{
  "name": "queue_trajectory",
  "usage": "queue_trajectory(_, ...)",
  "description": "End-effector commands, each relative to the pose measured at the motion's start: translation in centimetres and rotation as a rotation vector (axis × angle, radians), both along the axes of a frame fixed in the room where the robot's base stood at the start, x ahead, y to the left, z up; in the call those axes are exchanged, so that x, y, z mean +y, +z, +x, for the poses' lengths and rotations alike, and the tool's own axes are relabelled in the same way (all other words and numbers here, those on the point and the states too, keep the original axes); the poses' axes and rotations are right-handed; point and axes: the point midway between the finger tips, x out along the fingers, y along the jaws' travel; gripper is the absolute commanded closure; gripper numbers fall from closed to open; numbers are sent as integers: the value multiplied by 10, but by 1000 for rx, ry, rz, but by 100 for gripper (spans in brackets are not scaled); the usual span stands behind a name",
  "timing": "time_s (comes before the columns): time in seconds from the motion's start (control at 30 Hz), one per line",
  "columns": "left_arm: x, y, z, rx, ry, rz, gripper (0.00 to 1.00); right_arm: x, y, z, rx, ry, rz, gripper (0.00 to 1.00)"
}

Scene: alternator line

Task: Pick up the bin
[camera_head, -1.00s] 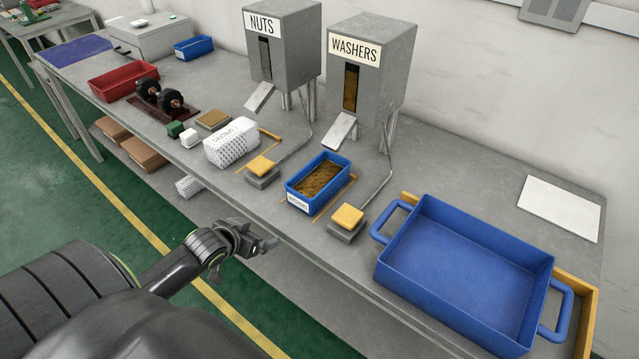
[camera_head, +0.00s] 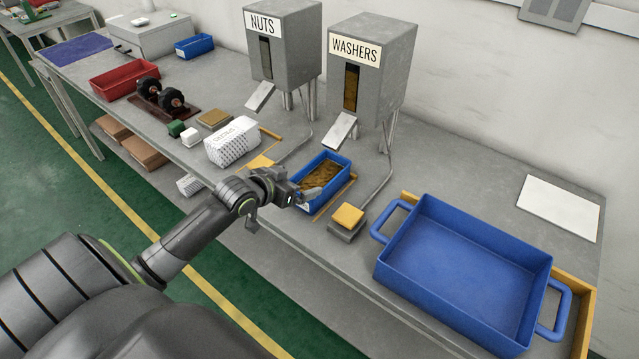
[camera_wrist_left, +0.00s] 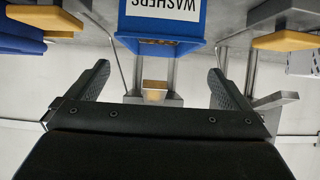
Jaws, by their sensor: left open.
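The small blue washers bin (camera_head: 337,188) holds brownish washers and sits on the grey bench in front of the WASHERS dispenser (camera_head: 366,75). My left gripper (camera_head: 306,196) is at the bin's near left side in the head view and partly hides its front label. In the left wrist view the bin (camera_wrist_left: 190,22) shows at the top with its WASHERS label, upside down, beyond the two spread fingertips. The left gripper (camera_wrist_left: 160,80) is open with nothing between its fingers. I cannot tell whether it touches the bin. My right gripper is not in view.
A large blue handled tray (camera_head: 465,260) stands to the right. A yellow-topped pedal (camera_head: 348,217) sits beside the bin. A white patterned box (camera_head: 232,142) and the NUTS dispenser (camera_head: 283,45) are to the left. The bench's right rear is clear except for a white sheet (camera_head: 560,208).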

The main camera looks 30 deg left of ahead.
Motion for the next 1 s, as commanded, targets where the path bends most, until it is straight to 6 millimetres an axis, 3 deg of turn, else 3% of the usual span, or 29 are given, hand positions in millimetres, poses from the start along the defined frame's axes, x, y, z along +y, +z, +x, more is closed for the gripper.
queue_trajectory(0.1, -2, -7, 16, 0, 1, -4, 0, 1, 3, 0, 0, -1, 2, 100)
queue_trajectory(0.47, -4, -16, 36, 0, 1, -2, 0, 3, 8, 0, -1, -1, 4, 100)
queue_trajectory(0.8, -8, -30, 70, 0, 1, -2, 0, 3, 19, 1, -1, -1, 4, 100)
queue_trajectory(1.0, -8, -35, 76, 1, 0, 0, 0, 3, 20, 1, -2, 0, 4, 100)
